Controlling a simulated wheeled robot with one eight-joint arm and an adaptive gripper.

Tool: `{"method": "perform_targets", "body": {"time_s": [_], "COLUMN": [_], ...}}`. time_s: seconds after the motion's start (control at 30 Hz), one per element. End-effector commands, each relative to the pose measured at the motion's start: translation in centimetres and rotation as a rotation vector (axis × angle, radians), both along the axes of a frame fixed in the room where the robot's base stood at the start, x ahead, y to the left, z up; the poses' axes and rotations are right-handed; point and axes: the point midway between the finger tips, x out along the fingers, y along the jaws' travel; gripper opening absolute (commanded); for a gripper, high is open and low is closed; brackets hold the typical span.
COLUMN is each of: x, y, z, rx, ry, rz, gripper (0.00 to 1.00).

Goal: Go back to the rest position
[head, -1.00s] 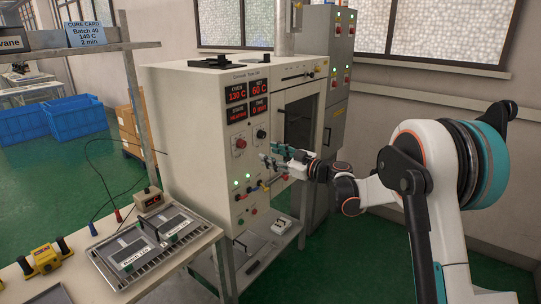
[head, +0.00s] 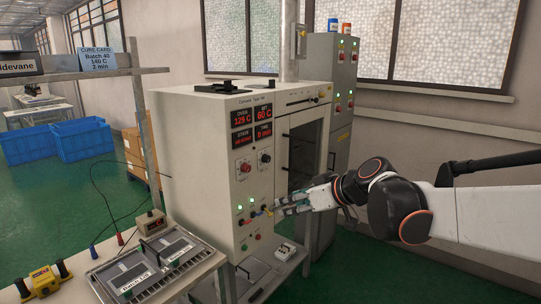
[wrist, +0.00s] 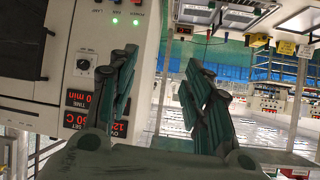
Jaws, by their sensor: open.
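My gripper (head: 290,202) is in front of the oven, just right of the lower panel buttons in the head view. In the wrist view my gripper (wrist: 163,65) has its two dark fingers spread apart with nothing between them. The cure oven (head: 200,130) is a pale cabinet with red displays (head: 251,123) that seem to read 129 C and SET 60 C. I cannot tell from the head view how close the fingers are to the panel.
A bench at lower left holds a tray (head: 160,268), a small meter (head: 151,222) and a yellow device (head: 43,284). A shelf post (head: 146,130) stands left of the oven. A grey cabinet (head: 323,130) is behind it. Blue crates (head: 82,139) sit on the floor.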

Motion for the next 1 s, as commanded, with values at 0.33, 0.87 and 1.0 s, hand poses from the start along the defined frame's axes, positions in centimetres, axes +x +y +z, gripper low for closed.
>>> {"method": "perform_targets", "body": {"time_s": [0.33, 0.87, 1.0], "x": [-12.3, -26.6, -27.6], "y": [-4.7, -12.9, -13.7], "z": [-2.6, -9.1, -9.7], "rx": [-0.093, -0.189, -0.193], "ry": [0.208, 0.336, 0.338], "rz": [-0.25, -0.677, -0.719], "gripper": [0.45, 0.45, 0.45]}}
